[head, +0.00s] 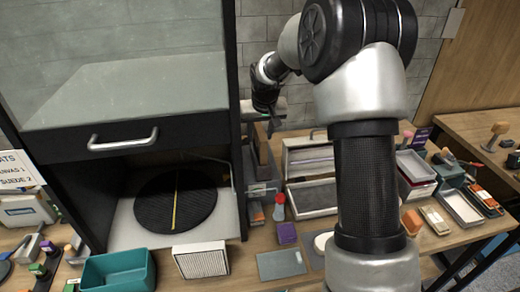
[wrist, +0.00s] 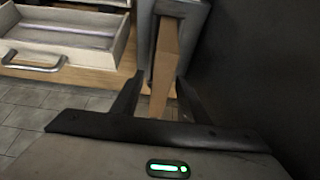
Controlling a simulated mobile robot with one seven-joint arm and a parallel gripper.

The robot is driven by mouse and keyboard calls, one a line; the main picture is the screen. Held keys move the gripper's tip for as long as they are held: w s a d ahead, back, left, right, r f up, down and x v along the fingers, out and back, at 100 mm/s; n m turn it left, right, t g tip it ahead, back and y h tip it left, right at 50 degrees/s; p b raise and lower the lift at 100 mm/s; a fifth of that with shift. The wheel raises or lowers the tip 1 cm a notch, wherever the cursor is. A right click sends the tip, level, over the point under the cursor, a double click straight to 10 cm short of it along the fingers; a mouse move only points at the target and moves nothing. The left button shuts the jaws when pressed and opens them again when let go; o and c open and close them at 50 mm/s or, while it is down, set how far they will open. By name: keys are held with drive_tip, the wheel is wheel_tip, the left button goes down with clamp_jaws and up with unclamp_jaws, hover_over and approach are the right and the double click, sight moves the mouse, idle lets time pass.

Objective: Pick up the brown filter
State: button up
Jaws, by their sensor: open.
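The brown filter (wrist: 165,62) is a thin, upright brown panel in a narrow grey holder in the wrist view. In the head view, it shows as a brown slab (head: 263,150) beside the right wall of the black cabinet. My gripper (wrist: 161,88) is open, with one finger on each side of the filter's near end in the wrist view. I cannot tell whether either finger touches it. In the head view, my gripper (head: 265,100) hangs just above the slab, and its fingertips are hard to make out.
The black cabinet (head: 110,150) with a glass front stands close on the left. An open box with a drawer (head: 312,196) is to the right of the filter.

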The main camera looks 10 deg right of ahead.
drive_tip(key=shift+c, duration=0.2)
clamp_jaws()
